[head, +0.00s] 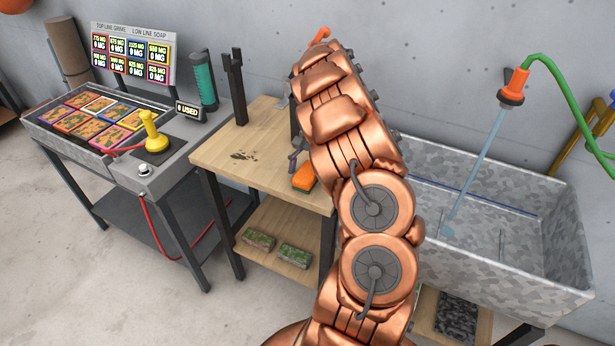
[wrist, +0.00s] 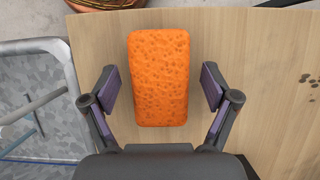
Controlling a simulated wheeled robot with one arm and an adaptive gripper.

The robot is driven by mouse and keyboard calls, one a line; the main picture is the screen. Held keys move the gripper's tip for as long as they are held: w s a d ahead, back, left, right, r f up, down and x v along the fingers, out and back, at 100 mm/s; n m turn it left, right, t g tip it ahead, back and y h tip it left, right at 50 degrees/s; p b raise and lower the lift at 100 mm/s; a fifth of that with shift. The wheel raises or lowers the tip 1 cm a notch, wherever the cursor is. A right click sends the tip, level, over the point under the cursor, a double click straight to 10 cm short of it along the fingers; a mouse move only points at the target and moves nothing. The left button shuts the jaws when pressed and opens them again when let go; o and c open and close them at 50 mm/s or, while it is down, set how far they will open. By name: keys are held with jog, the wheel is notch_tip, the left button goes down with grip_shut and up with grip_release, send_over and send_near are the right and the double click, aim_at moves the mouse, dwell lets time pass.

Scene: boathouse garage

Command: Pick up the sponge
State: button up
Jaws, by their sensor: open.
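The orange sponge (wrist: 159,75) lies flat on the wooden table top (wrist: 220,40) in the wrist view, upright in the picture and between the two fingers. My gripper (wrist: 162,88) is open, with one purple-padded finger on each side of the sponge and a gap on both sides. In the head view the sponge (head: 304,177) shows as a small orange piece on the table beside my copper arm, which hides part of it. My gripper (head: 298,158) is mostly hidden behind the arm there.
A grey metal sink (head: 565,245) adjoins the table on the right, with a green hose (head: 570,90) above it. Left stands a console (head: 165,165) with a yellow lever. Two mossy blocks (head: 258,239) (head: 295,254) lie on the lower shelf. The table's left part is mostly clear.

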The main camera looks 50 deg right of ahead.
aim_at(306, 174)
jog(key=c, duration=1.2)
jog(key=shift+c, duration=0.2)
jog(key=shift+d+r+p, duration=0.1)
jog(key=shift+r+p, duration=0.2)
jog(key=shift+r, duration=0.05)
jog(key=shift+r+b, duration=0.65)
jog(key=shift+r, duration=0.35)
jog(key=shift+s+r, duration=0.1)
jog(key=shift+r, duration=0.55)
jog(key=s+a+b, duration=0.2)
jog(key=s, duration=0.5)
jog(key=s+a+r+b, duration=0.1)
jog(key=s+a+b, duration=0.1)
jog(key=s, duration=0.6)
jog(key=shift+s+r, duration=0.15)
jog(key=shift+r, duration=0.1)
jog(key=shift+a, duration=0.1)
